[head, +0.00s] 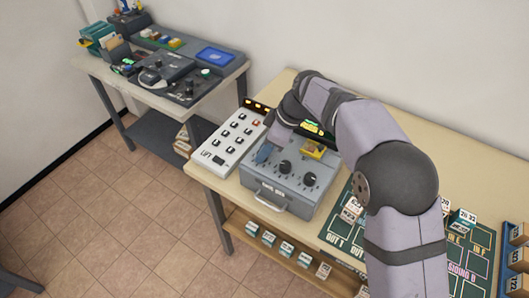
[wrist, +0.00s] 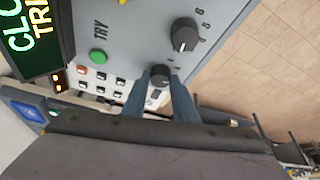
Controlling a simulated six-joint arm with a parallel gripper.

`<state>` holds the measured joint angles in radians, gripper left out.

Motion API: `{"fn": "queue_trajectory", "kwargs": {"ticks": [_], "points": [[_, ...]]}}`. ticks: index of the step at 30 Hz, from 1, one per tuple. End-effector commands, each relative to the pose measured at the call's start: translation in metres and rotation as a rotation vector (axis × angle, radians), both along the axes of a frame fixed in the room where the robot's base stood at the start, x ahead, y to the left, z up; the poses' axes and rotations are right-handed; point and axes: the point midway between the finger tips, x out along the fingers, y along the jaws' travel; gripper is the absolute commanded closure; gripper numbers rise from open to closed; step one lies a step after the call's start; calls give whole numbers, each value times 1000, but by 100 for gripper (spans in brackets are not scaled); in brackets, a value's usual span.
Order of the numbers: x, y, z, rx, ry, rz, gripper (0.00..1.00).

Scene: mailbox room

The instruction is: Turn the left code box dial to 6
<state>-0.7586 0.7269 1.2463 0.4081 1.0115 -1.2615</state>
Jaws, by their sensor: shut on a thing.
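The grey code box (head: 268,187) stands on the table with a handle at its front. My gripper (head: 264,153) reaches down over its left end. In the wrist view, its two blue fingers (wrist: 160,84) are shut on the sides of a black dial (wrist: 160,70). The fingers hide this left dial in the head view. Its pointer setting cannot be read. A middle dial (head: 284,167) and a right dial (head: 309,179) are free.
A green TRY button (wrist: 98,57) and a lit display (wrist: 32,38) sit on the box. A white button panel (head: 229,141) stands close left of it. A dark green card board (head: 340,238) lies to the right. A separate console table (head: 88,66) stands far left.

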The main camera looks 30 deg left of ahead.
Motion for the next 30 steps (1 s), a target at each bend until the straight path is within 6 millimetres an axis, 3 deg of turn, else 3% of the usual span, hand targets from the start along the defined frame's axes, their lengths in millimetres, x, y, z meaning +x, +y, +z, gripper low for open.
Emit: {"fn": "queue_trajectory", "kwargs": {"ticks": [16, 30], "points": [[4, 2, 4, -2, 0, 519, 97], [6, 4, 4, -1, -3, 755, 97]]}}
